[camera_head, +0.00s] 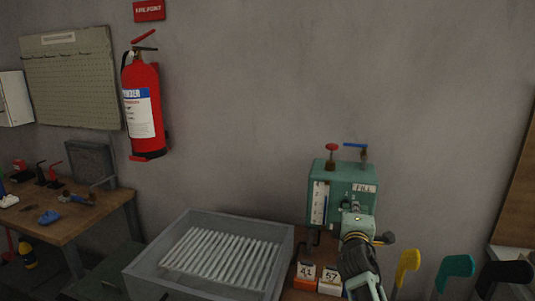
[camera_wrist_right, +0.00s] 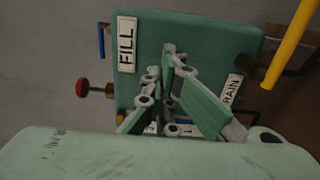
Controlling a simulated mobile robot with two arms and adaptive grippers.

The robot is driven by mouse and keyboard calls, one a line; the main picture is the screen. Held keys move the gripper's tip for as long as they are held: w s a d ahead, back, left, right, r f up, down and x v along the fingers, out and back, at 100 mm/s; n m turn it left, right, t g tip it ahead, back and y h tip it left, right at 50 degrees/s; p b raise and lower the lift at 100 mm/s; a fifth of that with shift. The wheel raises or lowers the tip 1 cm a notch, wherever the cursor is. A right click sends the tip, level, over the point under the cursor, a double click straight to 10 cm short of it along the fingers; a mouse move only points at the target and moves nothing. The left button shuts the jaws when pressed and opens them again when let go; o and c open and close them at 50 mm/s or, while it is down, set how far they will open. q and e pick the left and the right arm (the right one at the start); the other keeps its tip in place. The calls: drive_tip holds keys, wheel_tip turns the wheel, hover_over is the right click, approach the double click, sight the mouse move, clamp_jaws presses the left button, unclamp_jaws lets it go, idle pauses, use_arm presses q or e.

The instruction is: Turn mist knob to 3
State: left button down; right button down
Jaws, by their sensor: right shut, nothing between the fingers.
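A green control box (camera_head: 322,170) with a white "FILL" label stands against the wall, and its green face (camera_wrist_right: 200,40) fills much of the right wrist view. My right gripper (camera_head: 355,207) is in front of the box's face, below the FILL label. In the wrist view its fingertips (camera_wrist_right: 160,66) are together and empty, close to the face; I cannot tell whether they touch it. No mist knob can be made out; the gripper covers part of the face. Small white markings show between the fingers. My left gripper is not in view.
A red knob (camera_head: 331,147) and blue lever (camera_head: 355,145) top the box. A scale (camera_head: 319,203) is on its left side. A grey tray (camera_head: 208,215) with a slatted rack stands left. Number blocks (camera_head: 306,271) sit below; yellow (camera_head: 408,263) and teal (camera_head: 457,266) shapes stand right.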

drive_tip(key=shift+d+r, duration=0.1)
drive_tip(key=shift+r, duration=0.45)
drive_tip(key=shift+w+a+f+b, duration=0.1)
drive_tip(key=shift+a+b, duration=0.15)
drive_tip(key=shift+b, duration=0.1)
drive_tip(key=shift+f, duration=0.3)
idle(0.4)
drive_tip(key=shift+w+a+f+b, duration=0.1)
drive_tip(key=shift+f+b, duration=0.3)
drive_tip(key=shift+f, duration=0.25)
drive_tip(key=shift+w+a+f+b, duration=0.1)
drive_tip(key=shift+f+b, duration=0.3)
drive_tip(key=shift+f, duration=0.35)
drive_tip(key=shift+d+f, duration=0.15)
drive_tip(key=shift+d, duration=0.1)
drive_tip(key=shift+s, duration=0.1)
